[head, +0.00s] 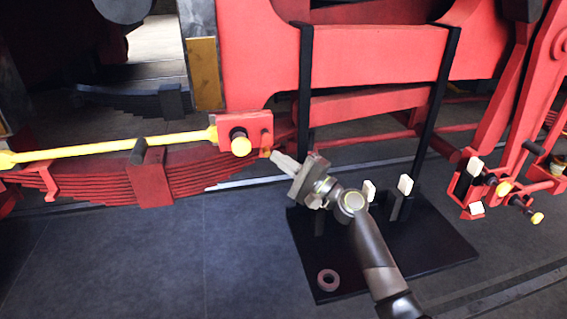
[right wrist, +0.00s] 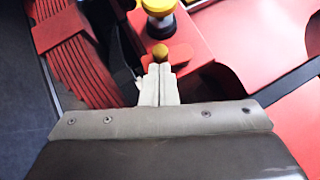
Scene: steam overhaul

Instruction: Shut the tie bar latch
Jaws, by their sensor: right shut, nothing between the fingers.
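The yellow tie bar (head: 110,147) runs from the left edge to a red bracket (head: 228,128). A pin with a yellow head (head: 241,146) sticks out of the bracket, and it also shows at the top of the right wrist view (right wrist: 158,8). A small red latch with a yellow knob (right wrist: 160,52) lies just below the pin in that view. My right gripper (head: 274,155) is shut and empty, its pale fingertips (right wrist: 160,70) right at the latch knob. I cannot tell whether they touch it. My left gripper is not in view.
A red leaf spring (head: 185,172) hangs under the bar. A black stand plate (head: 435,245) with upright posts lies on the floor to the right, with a dark ring (head: 328,280) on it. Red rods and yellow-tipped pins are at far right. The floor at front left is clear.

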